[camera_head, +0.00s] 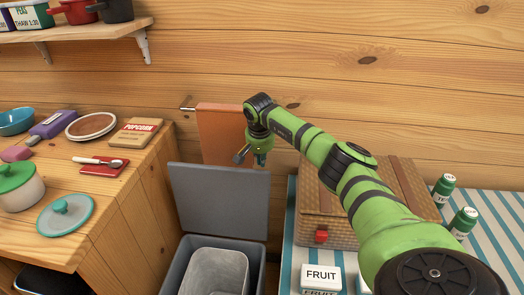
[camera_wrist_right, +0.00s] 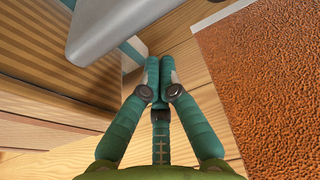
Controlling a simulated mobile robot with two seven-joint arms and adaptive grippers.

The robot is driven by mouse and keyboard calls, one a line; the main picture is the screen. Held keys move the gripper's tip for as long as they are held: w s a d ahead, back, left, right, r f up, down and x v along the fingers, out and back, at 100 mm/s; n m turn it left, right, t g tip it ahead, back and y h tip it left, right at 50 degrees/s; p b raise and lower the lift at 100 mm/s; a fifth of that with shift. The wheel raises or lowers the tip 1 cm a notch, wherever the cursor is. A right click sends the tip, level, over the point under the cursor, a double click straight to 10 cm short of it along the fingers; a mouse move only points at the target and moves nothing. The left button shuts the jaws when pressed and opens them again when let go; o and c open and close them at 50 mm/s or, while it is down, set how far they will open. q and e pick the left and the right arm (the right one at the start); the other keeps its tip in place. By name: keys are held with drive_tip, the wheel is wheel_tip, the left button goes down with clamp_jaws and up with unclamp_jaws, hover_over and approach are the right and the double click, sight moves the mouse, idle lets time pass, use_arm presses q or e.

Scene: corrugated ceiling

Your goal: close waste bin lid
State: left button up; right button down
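The waste bin (camera_head: 259,265) stands on the floor between the wooden counter and the striped surface. Its grey lid (camera_head: 218,198) is open, standing nearly upright at the back of the bin. The bin's inner bucket (camera_head: 217,274) shows in the opening. My right gripper (camera_head: 250,158) is just behind and above the lid's top right corner, pointing down. In the right wrist view its green fingers (camera_wrist_right: 159,72) are shut together with nothing between them. The lid's grey edge (camera_wrist_right: 105,32) lies beyond the fingertips there, apart from them. My left gripper is not in view.
A brown panel (camera_head: 220,130) hangs on the wall behind the lid and fills the right of the wrist view (camera_wrist_right: 262,85). A wicker basket (camera_head: 326,230) stands right of the bin. The wooden counter (camera_head: 130,208) with kitchenware is at the left.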

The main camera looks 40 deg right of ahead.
drive_tip(key=shift+s+a+r+p, duration=0.2)
drive_tip(key=shift+s+a+p, duration=0.45)
drive_tip(key=shift+s+a, duration=0.45)
